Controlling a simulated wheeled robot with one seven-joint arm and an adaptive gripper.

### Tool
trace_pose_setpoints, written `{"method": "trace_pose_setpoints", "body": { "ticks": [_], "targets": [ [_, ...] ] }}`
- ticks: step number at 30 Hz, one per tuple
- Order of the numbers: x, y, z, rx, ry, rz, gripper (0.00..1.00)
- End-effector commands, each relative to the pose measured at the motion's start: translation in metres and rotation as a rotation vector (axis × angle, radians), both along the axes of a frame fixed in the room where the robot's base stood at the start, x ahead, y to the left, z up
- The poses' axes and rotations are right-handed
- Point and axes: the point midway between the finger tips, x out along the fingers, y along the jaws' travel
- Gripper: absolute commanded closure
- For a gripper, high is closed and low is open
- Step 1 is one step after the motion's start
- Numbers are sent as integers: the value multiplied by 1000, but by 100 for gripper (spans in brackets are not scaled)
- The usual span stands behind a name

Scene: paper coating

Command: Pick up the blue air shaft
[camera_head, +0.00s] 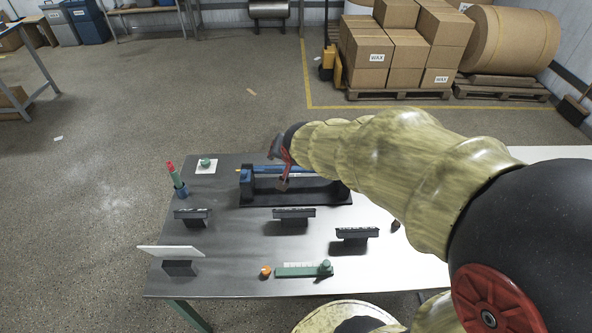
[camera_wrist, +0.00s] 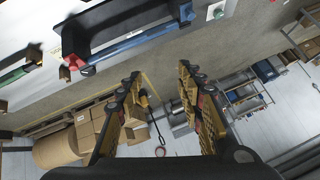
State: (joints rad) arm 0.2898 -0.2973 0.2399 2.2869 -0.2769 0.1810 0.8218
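The blue air shaft (camera_head: 264,169) lies level across a black cradle stand (camera_head: 325,192) on the table in the head view. In the wrist view the shaft (camera_wrist: 132,43) runs slantwise across the upper part, with a red tip at its lower left end. My gripper (camera_head: 281,163) overlaps the shaft and stand in the head view and hides part of them. In the wrist view my gripper (camera_wrist: 159,74) is open, with nothing between its fingers. The shaft appears beyond the fingertips, apart from them.
Several small dark stands (camera_head: 293,213) are on the table (camera_head: 225,270). A green tool (camera_head: 298,271) and an orange knob (camera_head: 265,271) lie at the front.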

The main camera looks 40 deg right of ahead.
Motion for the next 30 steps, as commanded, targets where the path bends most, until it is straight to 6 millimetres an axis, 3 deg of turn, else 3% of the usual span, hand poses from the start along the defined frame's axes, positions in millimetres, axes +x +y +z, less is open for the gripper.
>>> {"method": "trace_pose_setpoints", "body": {
  "ticks": [3, 9, 18, 23, 30],
  "targets": [
    [30, -38, -39, 96, -75, -131, 54],
    [67, -89, -106, 306, -224, -316, 53],
    [79, -135, -208, 716, -413, -546, 53],
    [75, -141, -237, 871, -466, -613, 53],
    [84, -144, -251, 928, -486, -633, 53]
  ]
}}
